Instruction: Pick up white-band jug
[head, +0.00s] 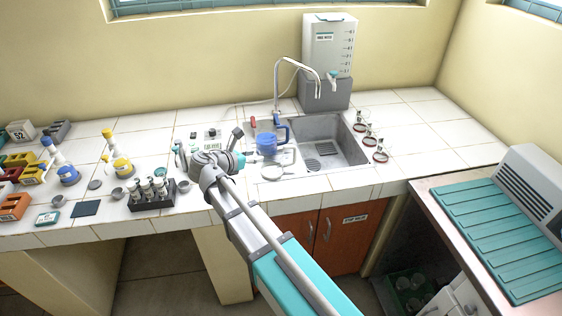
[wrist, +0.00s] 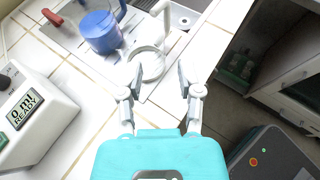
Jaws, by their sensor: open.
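A clear jug with a white band (wrist: 150,66) and a pale handle stands on the counter at the sink's left side in the wrist view. It also shows in the head view (head: 272,173). My gripper (wrist: 159,79) is open and empty. In the wrist view its fingertips are spread just short of the white-band jug, one toward each side of it. Whether they touch it cannot be told. A blue jug (wrist: 99,31) with a blue handle stands beyond it, and also shows in the head view (head: 267,142).
The sink (head: 325,150) with its tall tap (head: 277,85) lies right of the jugs. A white device reading "0 ml READY" (wrist: 30,110) stands left in the wrist view. A tube rack (head: 152,195) and flasks occupy the left counter.

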